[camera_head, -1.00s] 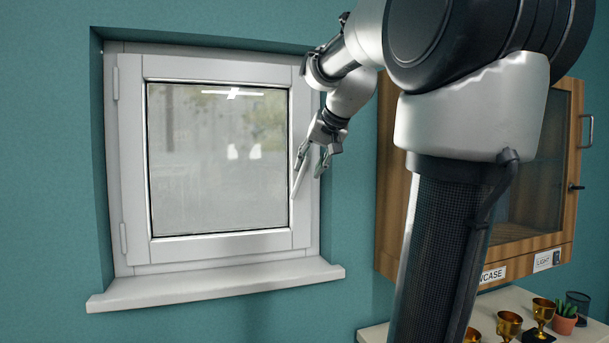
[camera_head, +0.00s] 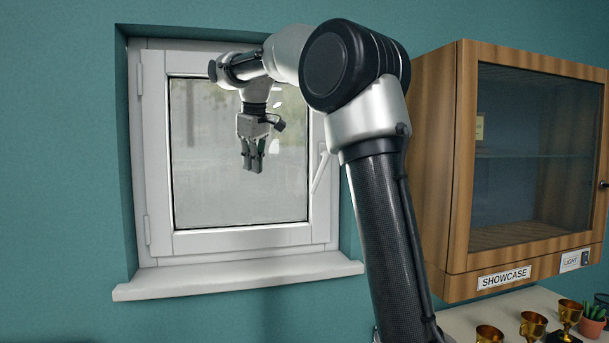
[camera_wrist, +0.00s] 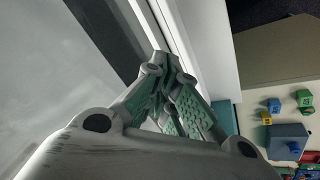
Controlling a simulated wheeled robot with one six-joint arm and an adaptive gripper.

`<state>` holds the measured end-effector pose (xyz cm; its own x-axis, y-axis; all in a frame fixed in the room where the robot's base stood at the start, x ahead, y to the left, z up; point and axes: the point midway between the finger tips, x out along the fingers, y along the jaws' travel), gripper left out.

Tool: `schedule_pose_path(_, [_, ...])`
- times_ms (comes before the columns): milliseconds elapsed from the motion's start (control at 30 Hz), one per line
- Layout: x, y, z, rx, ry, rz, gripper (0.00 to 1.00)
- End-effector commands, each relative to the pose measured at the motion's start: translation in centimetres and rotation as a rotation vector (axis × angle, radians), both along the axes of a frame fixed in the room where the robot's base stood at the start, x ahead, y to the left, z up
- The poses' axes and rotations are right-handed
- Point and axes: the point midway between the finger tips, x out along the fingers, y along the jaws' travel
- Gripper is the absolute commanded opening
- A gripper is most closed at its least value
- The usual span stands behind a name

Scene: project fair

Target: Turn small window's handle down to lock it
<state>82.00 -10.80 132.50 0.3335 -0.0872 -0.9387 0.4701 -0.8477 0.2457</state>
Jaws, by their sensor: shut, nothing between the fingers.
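The small window (camera_head: 240,236) is a white framed pane set in the teal wall, and its sash looks shut. Its white handle (camera_head: 320,172) is on the right side of the frame, hanging mostly downward with its lower end leaning a little left. My gripper (camera_head: 253,170) is in front of the glass, to the left of the handle and apart from it, fingers pointing down. Its fingers are shut together and empty. In the wrist view, my gripper (camera_wrist: 165,65) shows against the white window frame (camera_wrist: 195,45); the handle is not discernible there.
A wooden showcase cabinet (camera_head: 458,190) hangs on the wall at right. Below it a counter (camera_head: 462,318) holds gold cups (camera_head: 533,325) and a plant (camera_head: 593,312). The white sill (camera_head: 240,281) juts out below the window. Small coloured blocks (camera_wrist: 274,105) show in the wrist view.

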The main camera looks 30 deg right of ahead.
Motion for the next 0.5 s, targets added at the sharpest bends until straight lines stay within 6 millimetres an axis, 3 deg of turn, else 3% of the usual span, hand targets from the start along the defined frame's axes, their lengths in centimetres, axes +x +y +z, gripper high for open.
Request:
schedule_pose_path(100, [-0.3, -0.4, 2.4, -0.242, 0.154, 0.297, 0.0])
schedule_pose_path(267, [-4.1, -3.7, 6.8, -0.439, 0.375, 0.591, 0.0])
schedule_pose_path(400, [-6.1, -4.5, 7.3, -0.472, 0.501, 0.752, 0.0])
schedule_pose_path(500, [-6.3, -4.6, 7.2, -0.475, 0.523, 0.809, 0.0])
